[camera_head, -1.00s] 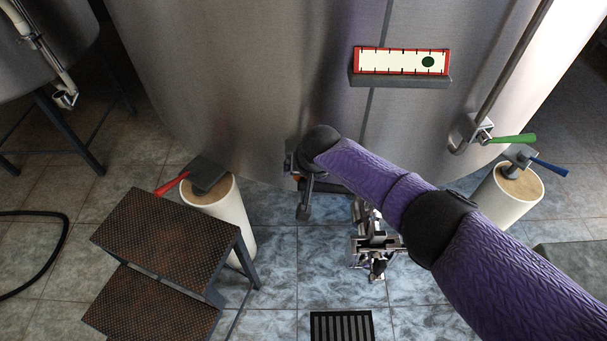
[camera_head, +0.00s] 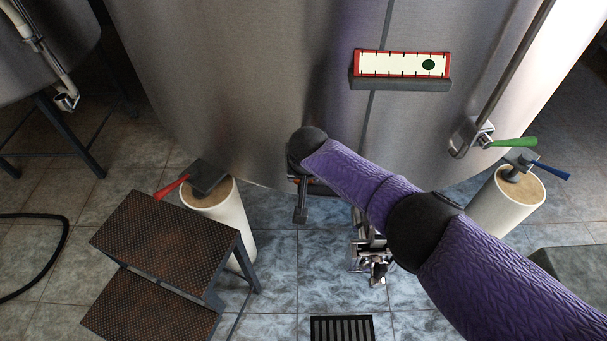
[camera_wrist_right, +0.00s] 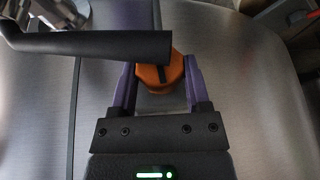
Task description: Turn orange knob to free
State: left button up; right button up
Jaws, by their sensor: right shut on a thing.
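The orange knob (camera_wrist_right: 162,76) sits between the two purple fingers of my right gripper (camera_wrist_right: 158,82) in the right wrist view. The fingers are shut on its sides. A dark slot or mark runs across the knob's face. A black bar handle (camera_wrist_right: 95,44) crosses in front of the knob's upper edge. In the head view my purple right arm hides most of this spot, and the right gripper's fingers cannot be made out there. A dark lever (camera_head: 300,207) hangs beside my wrist at the tank's lower edge. My left gripper is not in view.
The steel tank (camera_head: 240,90) fills the back and carries a gauge (camera_head: 402,64). A step stool (camera_head: 165,240) stands at left. A floor grate (camera_head: 342,328) lies in front.

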jog(key=shift+a+f+h+b, duration=0.15)
jog(key=shift+a+h+b, duration=0.05)
jog(key=shift+h+b, duration=0.45)
jog(key=h+b, duration=0.2)
jog(key=b, duration=0.1)
jog(key=shift+a+f+n+h, duration=0.15)
jog(key=shift+n+h, duration=0.1)
jog(key=shift+n, duration=0.15)
jog(key=shift+h+b, duration=0.5)
jog(key=shift+b, duration=0.2)
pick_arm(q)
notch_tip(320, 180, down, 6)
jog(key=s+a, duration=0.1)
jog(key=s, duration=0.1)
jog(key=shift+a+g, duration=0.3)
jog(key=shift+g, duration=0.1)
pick_arm(e)
jog(key=shift+r, duration=0.2)
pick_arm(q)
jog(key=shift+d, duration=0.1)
pick_arm(e)
jog(key=shift+r, duration=0.1)
jog(key=o, duration=1)
jog(key=shift+a, duration=0.1)
jog(key=shift+o, duration=1.4)
jog(key=shift+w, duration=0.1)
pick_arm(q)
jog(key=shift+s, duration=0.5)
